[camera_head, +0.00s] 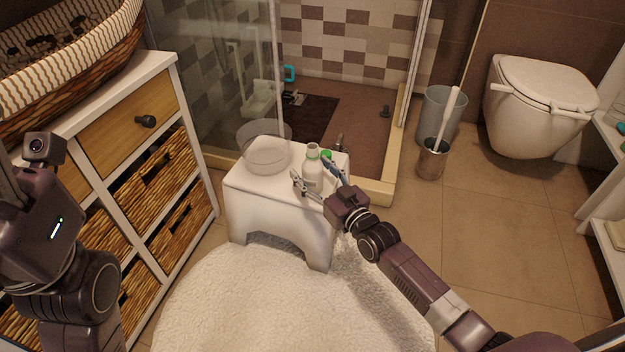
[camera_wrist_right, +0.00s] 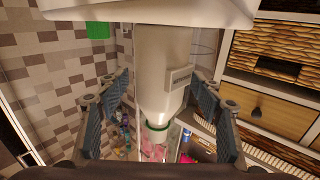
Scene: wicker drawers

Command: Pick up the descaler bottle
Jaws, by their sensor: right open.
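The descaler bottle (camera_head: 312,172) is white with a green ring at its neck and a pale cap. It stands upright on the white stool (camera_head: 247,184), near its right side. My right gripper (camera_head: 311,169) is open, with one finger on either side of the bottle. In the right wrist view the bottle (camera_wrist_right: 163,75) appears upside down between the spread fingers of the gripper (camera_wrist_right: 157,88), with gaps on both sides. My left arm shows at the left edge of the head view, but its fingers are not visible.
A clear bowl (camera_head: 264,155) stands on the stool left of the bottle. A green-topped item (camera_head: 327,155) is close behind the bottle, partly hidden. The wicker drawer unit (camera_head: 158,148) is at left, the glass shower (camera_head: 215,85) behind. Open floor (camera_head: 480,220) lies at right.

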